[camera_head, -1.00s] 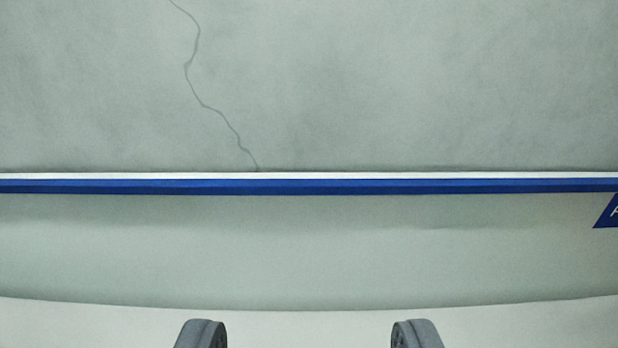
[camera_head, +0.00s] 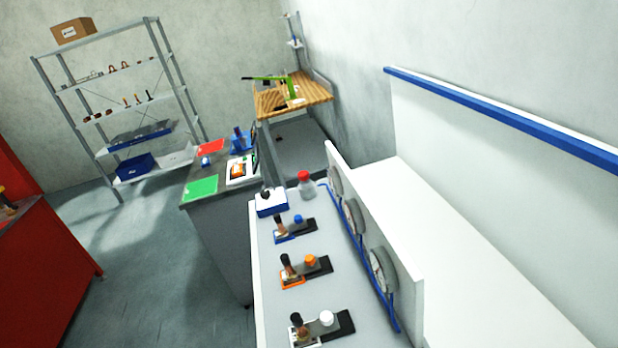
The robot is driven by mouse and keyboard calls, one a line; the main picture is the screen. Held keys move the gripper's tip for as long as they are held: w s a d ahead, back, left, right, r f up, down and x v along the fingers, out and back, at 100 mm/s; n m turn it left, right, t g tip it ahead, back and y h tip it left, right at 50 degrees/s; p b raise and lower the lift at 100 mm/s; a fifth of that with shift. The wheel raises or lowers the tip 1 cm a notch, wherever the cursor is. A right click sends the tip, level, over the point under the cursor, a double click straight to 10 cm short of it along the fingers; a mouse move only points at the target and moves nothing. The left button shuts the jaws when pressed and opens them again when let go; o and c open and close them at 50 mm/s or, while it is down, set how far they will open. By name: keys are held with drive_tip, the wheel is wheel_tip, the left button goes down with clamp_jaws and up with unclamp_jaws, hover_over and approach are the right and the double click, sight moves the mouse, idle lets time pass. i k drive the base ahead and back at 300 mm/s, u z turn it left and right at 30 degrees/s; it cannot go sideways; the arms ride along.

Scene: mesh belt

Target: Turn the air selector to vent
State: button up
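A grey bench top (camera_head: 263,325) in the lower middle carries three black units in a row. One has a blue knob (camera_head: 298,219), one an orange knob (camera_head: 310,260), and one a white knob (camera_head: 326,317). Each has an upright dark handle to the left of its knob. Three round gauges (camera_head: 383,272) sit on the white panel behind them, with blue tubing along its foot. I cannot tell which part is the air selector, and no vent marking is readable. My gripper is out of view.
A bottle with a red cap (camera_head: 305,185) and a blue-and-white box (camera_head: 271,203) stand at the bench's far end. Beyond is a grey counter with a green sheet (camera_head: 200,188). A red cabinet (camera_head: 50,275) is at left, a shelf rack (camera_head: 165,75) behind. Floor between is clear.

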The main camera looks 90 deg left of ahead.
sight(265, 194)
drive_tip(key=u, duration=0.4)
drive_tip(key=k, duration=0.35)
drive_tip(key=u, duration=0.75)
drive_tip(key=k, duration=0.9)
drive_tip(key=u, duration=1.45)
drive_tip(key=i, duration=1.45)
drive_tip(key=z, duration=0.55)
drive_tip(key=k, duration=0.6)
drive_tip(key=u, duration=0.25)
drive_tip(key=i, duration=0.85)
drive_tip(key=u, duration=0.15)
